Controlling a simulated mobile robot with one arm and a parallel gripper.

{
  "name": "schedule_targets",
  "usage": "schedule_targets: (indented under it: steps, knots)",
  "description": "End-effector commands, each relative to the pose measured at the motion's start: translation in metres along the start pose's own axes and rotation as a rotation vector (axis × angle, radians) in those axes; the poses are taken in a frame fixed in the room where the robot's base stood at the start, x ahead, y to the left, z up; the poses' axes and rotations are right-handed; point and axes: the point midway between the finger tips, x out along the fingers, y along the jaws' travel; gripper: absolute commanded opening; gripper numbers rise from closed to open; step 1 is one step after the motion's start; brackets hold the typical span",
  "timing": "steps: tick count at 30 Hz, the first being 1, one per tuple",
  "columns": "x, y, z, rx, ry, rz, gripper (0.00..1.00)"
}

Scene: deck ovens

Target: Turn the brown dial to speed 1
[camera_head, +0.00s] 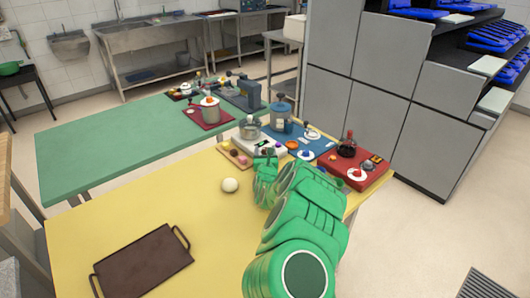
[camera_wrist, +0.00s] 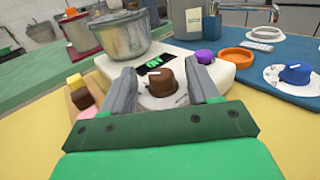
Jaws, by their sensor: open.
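The brown dial (camera_wrist: 160,82) sits on the front of a white appliance (camera_wrist: 225,72) in the wrist view, with a pale line on its top. A round pale plate with small marks lies under it, and a small dark display with green characters (camera_wrist: 153,62) is just behind. A metal pot (camera_wrist: 122,38) stands on the same white appliance, which also shows in the head view (camera_head: 266,145). My gripper (camera_wrist: 162,84) is open, its two grey fingers on either side of the dial. Whether they touch it cannot be told. My green arm hides part of this area in the head view.
A purple knob (camera_wrist: 205,56) and an orange ring (camera_wrist: 237,58) lie to the right. A blue board with a blue dial (camera_wrist: 295,73) is farther right. A red board (camera_head: 372,178), a white ball (camera_head: 230,185) and a dark tray (camera_head: 142,262) are on the yellow table.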

Motion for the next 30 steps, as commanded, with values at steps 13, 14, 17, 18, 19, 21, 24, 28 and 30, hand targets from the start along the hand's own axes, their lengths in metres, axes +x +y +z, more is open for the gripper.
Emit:
schedule_targets:
  steps: [13,14,17,18,19,21,24,28,30]
  knots:
    - [-0.017,-0.001,-0.003,0.003,0.006,0.000,0.60]
    - [-0.019,-0.002,-0.002,0.003,0.005,-0.001,0.60]
    - [-0.026,-0.001,0.001,0.004,-0.001,-0.001,0.60]
    - [-0.029,-0.001,0.001,0.004,0.000,-0.001,0.60]
    - [-0.032,-0.001,0.000,0.004,0.002,0.000,0.60]
    - [-0.037,-0.001,-0.001,0.002,0.003,0.000,0.60]
    - [-0.045,-0.001,-0.001,0.002,0.003,0.000,0.60]
    - [-0.056,-0.001,-0.001,0.002,0.001,0.000,0.60]
    - [-0.061,-0.002,-0.001,0.000,0.002,-0.001,0.60]
